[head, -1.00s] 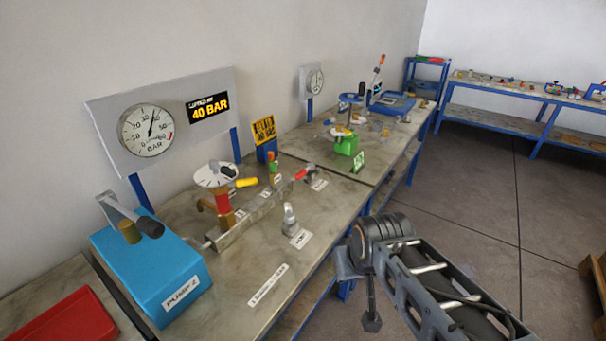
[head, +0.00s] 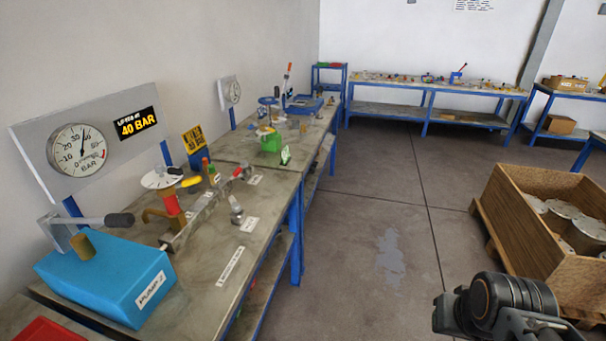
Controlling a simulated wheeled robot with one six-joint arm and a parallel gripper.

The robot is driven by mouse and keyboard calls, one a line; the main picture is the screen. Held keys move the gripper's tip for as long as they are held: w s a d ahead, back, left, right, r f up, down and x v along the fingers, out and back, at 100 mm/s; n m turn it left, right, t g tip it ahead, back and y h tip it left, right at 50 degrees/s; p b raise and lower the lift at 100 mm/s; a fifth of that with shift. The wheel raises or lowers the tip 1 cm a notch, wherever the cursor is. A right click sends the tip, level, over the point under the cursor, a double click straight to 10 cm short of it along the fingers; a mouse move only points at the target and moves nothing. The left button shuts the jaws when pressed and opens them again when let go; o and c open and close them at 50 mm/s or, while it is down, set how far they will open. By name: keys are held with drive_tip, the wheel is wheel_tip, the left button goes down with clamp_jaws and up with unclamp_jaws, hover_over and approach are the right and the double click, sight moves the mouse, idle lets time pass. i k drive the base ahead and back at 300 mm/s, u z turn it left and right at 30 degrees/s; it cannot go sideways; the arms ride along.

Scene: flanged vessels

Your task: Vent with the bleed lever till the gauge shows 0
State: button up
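The large round gauge (head: 80,150) is on a grey panel at the left, beside a "40 BAR" sign (head: 137,123). Its needle points nearly straight up, around the 30 to 40 marks, well off 0. On the bench, a short yellow lever (head: 191,181) sits by a white dial disc, and a red-tipped lever (head: 238,172) lies further right along the grey manifold (head: 200,217). I cannot read which is the bleed lever. My arm's dark joint (head: 505,300) shows at the lower right, over the floor and away from the bench. My gripper's fingers are not in view.
A blue pump (head: 105,280) with a black-handled lever stands at the bench's near left. A wooden crate (head: 520,215) of round flanged parts stands on the right. A second gauge (head: 231,92) is further back. The floor between bench and crate is clear.

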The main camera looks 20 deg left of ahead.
sight(244, 164)
drive_tip(key=z, duration=0.55)
drive_tip(key=i, duration=0.3)
drive_tip(key=u, duration=0.7)
drive_tip(key=i, duration=1.55)
drive_tip(key=u, duration=1.7)
drive_tip(key=i, duration=0.9)
drive_tip(key=u, duration=1)
